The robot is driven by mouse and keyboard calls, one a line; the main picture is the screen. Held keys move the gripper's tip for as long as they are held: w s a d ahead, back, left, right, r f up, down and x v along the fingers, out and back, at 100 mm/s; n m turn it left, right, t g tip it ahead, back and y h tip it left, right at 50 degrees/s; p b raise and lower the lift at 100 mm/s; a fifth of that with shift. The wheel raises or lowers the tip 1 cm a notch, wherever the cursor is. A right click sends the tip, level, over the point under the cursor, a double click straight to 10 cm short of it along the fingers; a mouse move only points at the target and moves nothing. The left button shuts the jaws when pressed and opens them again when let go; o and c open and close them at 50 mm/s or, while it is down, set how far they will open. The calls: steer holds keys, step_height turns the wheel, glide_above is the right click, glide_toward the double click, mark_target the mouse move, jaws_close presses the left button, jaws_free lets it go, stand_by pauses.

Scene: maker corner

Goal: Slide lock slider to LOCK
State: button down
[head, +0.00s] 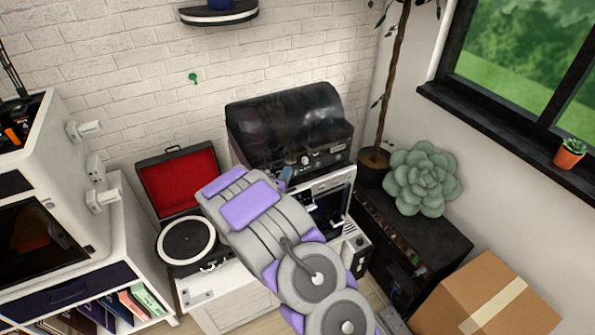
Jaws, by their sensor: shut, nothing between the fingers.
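My arm reaches up from the bottom of the head view. My gripper (286,174) is at its far end, small and partly hidden behind my arm, and it is shut and empty. It is close in front of the control panel (325,155) of a machine with a dark, see-through domed lid (288,115). The panel has knobs and small lights. I cannot make out the lock slider or its LOCK marking. My arm covers part of the panel's left side. I cannot tell whether my gripper touches the panel.
Below the panel is a white-framed machine (357,246) with a dark opening. A record player (186,241) with a red-lined open lid stands to the left. A large succulent (422,178) sits on a dark cabinet at right. A cardboard box (458,295) is at lower right.

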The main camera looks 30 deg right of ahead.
mark_target(302, 161)
steer(key=shift+w+d+b, duration=0.2)
steer(key=shift+d, duration=0.95)
steer(key=shift+w+d+b, duration=0.15)
steer(key=shift+d+b, duration=0.05)
steer(key=shift+d, duration=0.9)
